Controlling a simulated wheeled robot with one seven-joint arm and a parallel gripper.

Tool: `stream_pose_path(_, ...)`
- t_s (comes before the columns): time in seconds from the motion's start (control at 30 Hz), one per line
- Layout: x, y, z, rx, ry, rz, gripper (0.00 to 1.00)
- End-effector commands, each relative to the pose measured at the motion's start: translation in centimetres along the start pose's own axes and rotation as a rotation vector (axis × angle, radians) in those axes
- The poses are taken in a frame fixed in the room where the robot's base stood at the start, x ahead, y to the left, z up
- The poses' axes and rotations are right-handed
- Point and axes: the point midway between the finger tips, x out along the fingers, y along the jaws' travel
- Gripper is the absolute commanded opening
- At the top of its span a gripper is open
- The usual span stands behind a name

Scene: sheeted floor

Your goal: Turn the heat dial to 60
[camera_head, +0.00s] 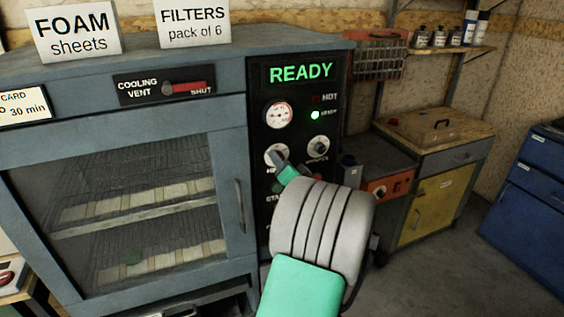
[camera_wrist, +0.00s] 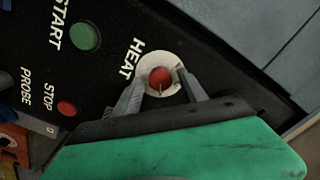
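The heat dial has a red knob on a pale round plate. In the head view the dial's plate (camera_head: 275,152) shows on the black panel, partly covered by my gripper (camera_head: 283,166). The fingers stand apart, one on each side of the knob, with a narrow gap seeming to show at each side. Whether either finger touches it cannot be told. The scale marks and the 60 are not readable.
A second dial (camera_head: 318,147) is up and right of the heat dial, below a round gauge (camera_head: 278,114) and a lit green lamp (camera_head: 314,115). The READY display (camera_head: 300,72) is lit. Green start (camera_wrist: 84,36) and red stop (camera_wrist: 67,107) buttons are close by.

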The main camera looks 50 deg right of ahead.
Motion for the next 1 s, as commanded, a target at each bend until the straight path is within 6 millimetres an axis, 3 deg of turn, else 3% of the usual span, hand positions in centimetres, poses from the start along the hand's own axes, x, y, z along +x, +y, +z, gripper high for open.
stream_pose_path(0.57,-0.04,0.03,0.01,0.000,-0.001,0.001,0.01)
stream_pose_path(1.0,-0.05,0.26,0.21,-0.032,-0.001,0.001,0.00)
